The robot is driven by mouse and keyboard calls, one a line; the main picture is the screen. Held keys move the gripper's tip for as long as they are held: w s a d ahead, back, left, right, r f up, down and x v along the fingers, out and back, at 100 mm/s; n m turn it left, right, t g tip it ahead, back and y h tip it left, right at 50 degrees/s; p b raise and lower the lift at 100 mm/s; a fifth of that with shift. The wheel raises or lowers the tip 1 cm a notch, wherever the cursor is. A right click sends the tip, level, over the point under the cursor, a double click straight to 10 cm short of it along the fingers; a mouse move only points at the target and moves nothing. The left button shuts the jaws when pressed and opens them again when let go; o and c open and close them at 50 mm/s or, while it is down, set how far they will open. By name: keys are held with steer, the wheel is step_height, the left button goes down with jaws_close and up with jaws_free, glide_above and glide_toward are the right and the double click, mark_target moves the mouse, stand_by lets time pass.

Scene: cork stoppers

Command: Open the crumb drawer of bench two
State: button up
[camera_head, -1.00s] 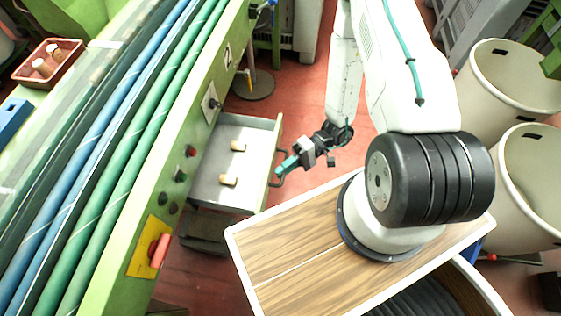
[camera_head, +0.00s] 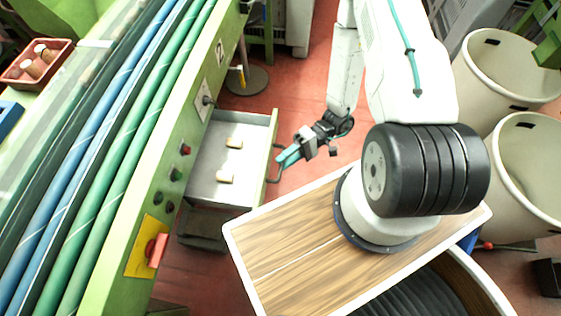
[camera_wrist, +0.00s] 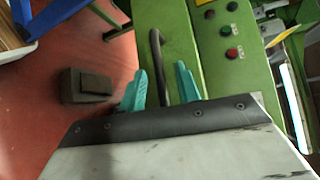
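The crumb drawer (camera_head: 200,185) is pulled well out of the green bench marked 2 (camera_head: 220,50). Two corks (camera_head: 234,142) lie inside it. Its dark bar handle (camera_head: 274,163) is on the drawer's right-hand front. My gripper (camera_head: 284,158) is at the handle with its teal fingers parted. In the wrist view, the handle (camera_wrist: 157,60) shows between the parted fingers of my gripper (camera_wrist: 160,82), with a gap on each side. Contact with the handle is not visible.
A wooden-topped surface (camera_head: 285,240) with a white edge lies just below the drawer. Cream bins (camera_head: 520,170) stand at the right. Buttons (camera_head: 176,173) and a yellow plate with a red handle (camera_head: 140,258) are on the bench side.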

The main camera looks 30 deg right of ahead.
steer(key=v, duration=0.6)
steer(key=shift+a, duration=0.1)
stand_by(0.3)
steer(key=s+d+r+m+g+h, duration=0.15)
steer(key=r+h, duration=0.35)
steer(key=r, duration=0.7)
steer(key=d+r+m+g+h, duration=0.2)
steer(key=r+g+h, duration=0.15)
steer(key=r, duration=0.85)
steer(key=s+a+r+n+t+h, duration=0.1)
steer(key=s+r+t+h, duration=0.2)
steer(key=r, duration=0.7)
steer(key=s+a+r+n+t+h, duration=0.2)
steer(key=s+r+t+h, duration=0.2)
steer(key=r, duration=0.6)
steer(key=shift+s+t, duration=0.3)
steer(key=shift+t, duration=0.8)
